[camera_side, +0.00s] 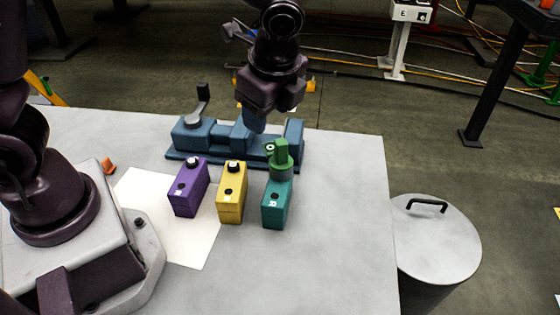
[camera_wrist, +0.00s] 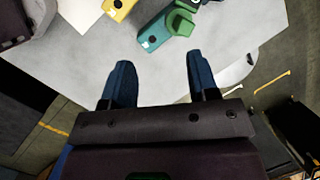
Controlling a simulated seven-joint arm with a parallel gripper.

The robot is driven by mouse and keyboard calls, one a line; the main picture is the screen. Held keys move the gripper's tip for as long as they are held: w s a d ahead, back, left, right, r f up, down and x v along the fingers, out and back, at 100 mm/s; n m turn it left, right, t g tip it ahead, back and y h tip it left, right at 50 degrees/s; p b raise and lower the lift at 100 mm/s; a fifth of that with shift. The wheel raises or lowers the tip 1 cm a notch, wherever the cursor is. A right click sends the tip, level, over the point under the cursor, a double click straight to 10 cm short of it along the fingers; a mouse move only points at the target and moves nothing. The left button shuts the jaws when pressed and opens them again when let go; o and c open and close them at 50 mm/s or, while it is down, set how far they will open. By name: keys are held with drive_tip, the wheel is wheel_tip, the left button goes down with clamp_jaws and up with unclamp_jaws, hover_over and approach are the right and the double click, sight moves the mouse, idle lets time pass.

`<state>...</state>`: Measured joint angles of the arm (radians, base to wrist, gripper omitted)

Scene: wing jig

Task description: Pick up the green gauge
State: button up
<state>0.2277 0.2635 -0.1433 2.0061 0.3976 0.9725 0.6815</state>
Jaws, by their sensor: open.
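The green gauge (camera_side: 281,163) stands on the far end of a teal block (camera_side: 277,205) on the table, at the right of a row of blocks. In the wrist view the green gauge (camera_wrist: 181,22) is near the top edge, beyond my fingertips, with the teal block (camera_wrist: 153,34) beside it. My gripper (camera_wrist: 160,75) is open, its two blue fingers apart with nothing between them. In the side view my gripper (camera_side: 254,122) hangs over the blue jig, to the upper left of the gauge and apart from it; one finger hides most of the other.
A blue jig (camera_side: 180,158) stands behind the blocks. A yellow block (camera_side: 231,205) and a purple block (camera_side: 186,200) stand left of the teal one, near a white sheet (camera_side: 195,248). The table (camera_side: 340,240) is clear to the right and front.

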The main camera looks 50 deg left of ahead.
sight(280, 139)
drive_tip(key=w+f+m, duration=0.1)
drive_tip(key=f+m, duration=0.1)
drive_tip(key=w+a+f+m, duration=0.1)
drive_tip(key=w+f+m, duration=0.1)
drive_tip(key=w+a+f+m+y, duration=0.1)
drive_tip(key=f+m, duration=0.1)
drive_tip(key=f, duration=0.1)
drive_tip(key=shift+w+a+f+m+t, duration=0.1)
drive_tip(key=shift+w+m+t, duration=0.2)
drive_tip(key=shift+t, duration=0.1)
drive_tip(key=shift+x, duration=2.6)
drive_tip(key=shift+s, duration=0.15)
clamp_jaws()
